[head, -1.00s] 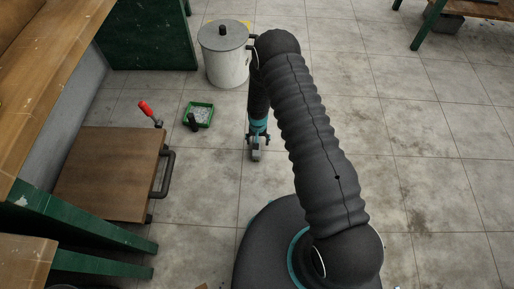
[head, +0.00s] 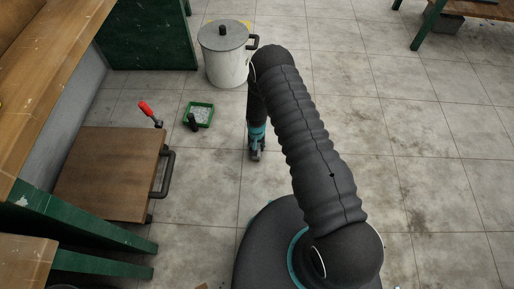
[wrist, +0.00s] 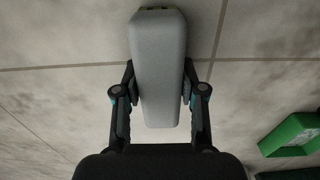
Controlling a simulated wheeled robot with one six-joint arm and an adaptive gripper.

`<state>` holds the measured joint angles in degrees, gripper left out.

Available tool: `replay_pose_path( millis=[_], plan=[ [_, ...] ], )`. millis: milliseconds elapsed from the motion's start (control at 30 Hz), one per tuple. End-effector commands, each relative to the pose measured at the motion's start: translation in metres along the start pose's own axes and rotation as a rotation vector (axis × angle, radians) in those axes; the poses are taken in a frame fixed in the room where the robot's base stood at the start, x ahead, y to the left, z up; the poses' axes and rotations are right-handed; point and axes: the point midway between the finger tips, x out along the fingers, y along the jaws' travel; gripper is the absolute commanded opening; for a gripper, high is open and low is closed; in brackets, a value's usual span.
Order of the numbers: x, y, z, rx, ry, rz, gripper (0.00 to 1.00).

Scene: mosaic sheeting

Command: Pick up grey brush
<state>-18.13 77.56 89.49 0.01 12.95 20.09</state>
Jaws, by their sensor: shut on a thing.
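The grey brush (wrist: 160,60) is a long grey block between the fingers of my gripper (wrist: 160,90) in the wrist view. Both finger pads press on its sides. Yellowish bits show at its far end, at the top of the picture. In the head view my gripper (head: 256,154) points down near the floor, left of my arm, and the brush is hardly visible there. I cannot tell how far the brush is above the floor.
A green tray (head: 211,122) with pale pieces lies on the tiles, a dark object (head: 193,123) at its edge. A lidded pot (head: 224,68) stands behind.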

Motion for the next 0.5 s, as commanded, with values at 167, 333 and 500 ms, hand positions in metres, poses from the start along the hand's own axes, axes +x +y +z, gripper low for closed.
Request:
replay_pose_path(
  millis=[167,333,500],
  plan=[
    [0.0,0.0,0.0,0.0,0.0,0.0,0.0],
    [-0.005,0.0,-0.001,0.0,0.001,0.0,0.0],
    [-0.02,0.0,-0.001,0.0,0.001,-0.001,0.0]
  ],
)
